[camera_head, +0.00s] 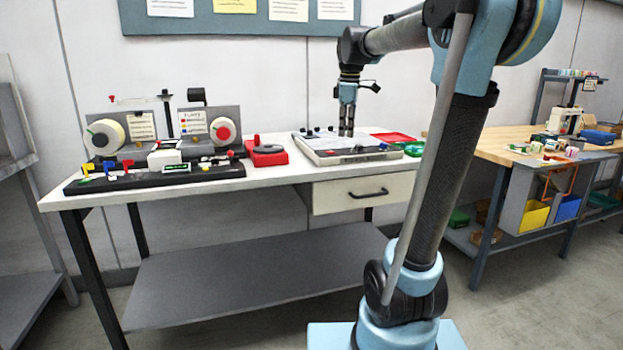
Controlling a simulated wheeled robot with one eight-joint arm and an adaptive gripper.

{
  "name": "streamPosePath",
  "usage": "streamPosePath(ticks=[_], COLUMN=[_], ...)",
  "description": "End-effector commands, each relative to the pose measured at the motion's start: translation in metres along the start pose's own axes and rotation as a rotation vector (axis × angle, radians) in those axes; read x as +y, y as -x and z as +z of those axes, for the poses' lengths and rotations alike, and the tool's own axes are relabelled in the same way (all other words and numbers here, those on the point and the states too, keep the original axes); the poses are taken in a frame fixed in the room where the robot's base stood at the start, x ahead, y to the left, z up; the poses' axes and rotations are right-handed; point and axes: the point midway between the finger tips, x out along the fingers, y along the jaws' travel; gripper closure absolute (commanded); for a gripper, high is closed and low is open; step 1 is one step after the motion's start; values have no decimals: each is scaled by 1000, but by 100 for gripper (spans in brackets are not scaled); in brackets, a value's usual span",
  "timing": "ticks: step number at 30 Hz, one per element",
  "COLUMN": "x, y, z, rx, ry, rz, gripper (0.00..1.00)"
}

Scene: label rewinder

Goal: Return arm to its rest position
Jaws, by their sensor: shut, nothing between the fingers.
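My arm rises from the lower right in the head view and bends over at the top toward the white workbench (250,183). My gripper (346,133) hangs pointing down at the arm's end, above or just at a white tray-like board (340,157) on the right part of the bench. Its fingers are close together and hold nothing. I cannot tell whether the fingertips touch the board. The label rewinder (160,160), with two white rolls on a dark base, stands on the left part of the bench, apart from my gripper.
A red tray (393,138) and a green item (414,150) lie right of the board. A closed drawer (363,193) hangs below. A wooden bench (490,145) with bins stands at right. The lower shelf (250,285) is bare.

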Motion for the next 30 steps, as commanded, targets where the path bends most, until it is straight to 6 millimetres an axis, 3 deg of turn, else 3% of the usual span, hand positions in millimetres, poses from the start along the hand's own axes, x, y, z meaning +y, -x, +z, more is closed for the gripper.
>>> streamPosePath(ticks=[14,24,30], x=[-126,-214,-257], y=[-89,-176,-228], z=[80,124,143], rx=[15,37,53], ry=[-561,-960,-1170], rz=[40,64,76], gripper=[100,100,100])
